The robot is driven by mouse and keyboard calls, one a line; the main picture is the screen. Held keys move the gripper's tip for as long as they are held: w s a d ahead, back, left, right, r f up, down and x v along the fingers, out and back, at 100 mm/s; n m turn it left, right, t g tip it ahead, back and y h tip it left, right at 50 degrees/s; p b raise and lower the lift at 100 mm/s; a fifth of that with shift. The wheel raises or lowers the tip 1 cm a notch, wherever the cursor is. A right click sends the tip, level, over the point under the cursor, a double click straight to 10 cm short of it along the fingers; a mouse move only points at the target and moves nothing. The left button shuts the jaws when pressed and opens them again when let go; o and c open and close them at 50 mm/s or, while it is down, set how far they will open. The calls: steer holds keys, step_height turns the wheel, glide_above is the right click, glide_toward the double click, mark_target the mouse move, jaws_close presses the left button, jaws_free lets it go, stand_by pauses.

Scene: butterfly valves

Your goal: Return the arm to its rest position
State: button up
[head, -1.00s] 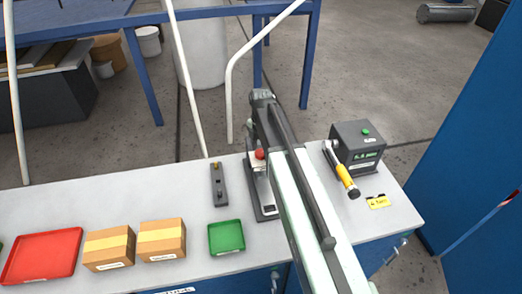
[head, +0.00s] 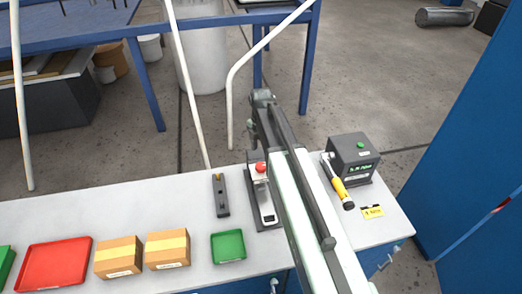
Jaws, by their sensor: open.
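My arm reaches up from the bottom right and bends down at its far end. My gripper (head: 252,142) hangs there, small and dark, at the back edge of the bench, above and behind a dark fixture. Its fingers are hard to make out, and I see nothing held in them. The fixture (head: 265,215) has a pale plate and a red knob (head: 261,167), and my arm covers part of its right side.
The grey bench (head: 200,272) carries a green tray (head: 228,246), two cartons (head: 118,257), a red tray (head: 55,265), a dark block (head: 220,195), a boxed device (head: 352,160) and a yellow-handled tool (head: 340,190). A blue cabinet (head: 460,150) stands right. Pale posts and a blue table stand behind.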

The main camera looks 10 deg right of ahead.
stand_by(0.3)
steer(key=s+m, duration=1.2)
steer(key=m, duration=1)
steer(key=shift+m, duration=0.7)
steer(key=f+b, duration=0.6)
steer(key=s+f+b, duration=0.1)
steer(key=f+b, duration=0.4)
steer(key=s+f+b, duration=0.1)
steer(key=f+b, duration=0.5)
steer(key=shift+s+f+b, duration=0.2)
steer(key=shift+f+b, duration=0.1)
steer(key=shift+r, duration=0.2)
